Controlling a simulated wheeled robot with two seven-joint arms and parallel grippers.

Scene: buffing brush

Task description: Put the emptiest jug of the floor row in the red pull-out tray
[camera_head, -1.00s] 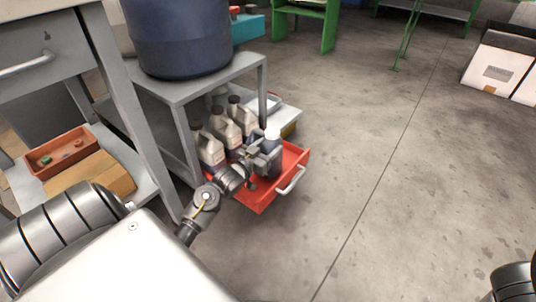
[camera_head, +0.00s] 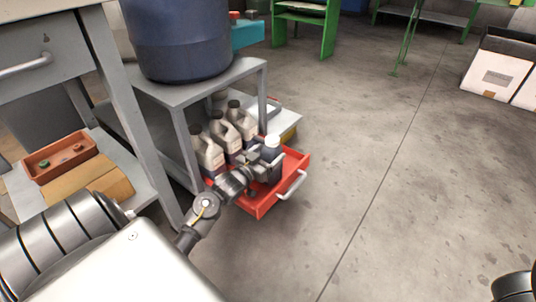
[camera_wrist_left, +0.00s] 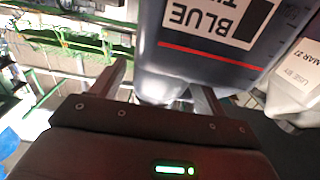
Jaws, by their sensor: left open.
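A dark jug with a white cap (camera_head: 272,143) is upright in the red pull-out tray (camera_head: 262,207), by its front handle. Contact with the fingers is unclear. Several pale jugs with brown caps (camera_head: 209,152) stand in a row behind it; their lower parts are partly hidden. My right gripper is out of view.
A grey stand (camera_head: 215,78) with a big dark blue drum (camera_head: 180,38) rises over the row. A grey workbench (camera_head: 45,75) with an orange tray (camera_head: 60,158) on its lower shelf is at left. The concrete floor (camera_head: 400,200) to the right is clear.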

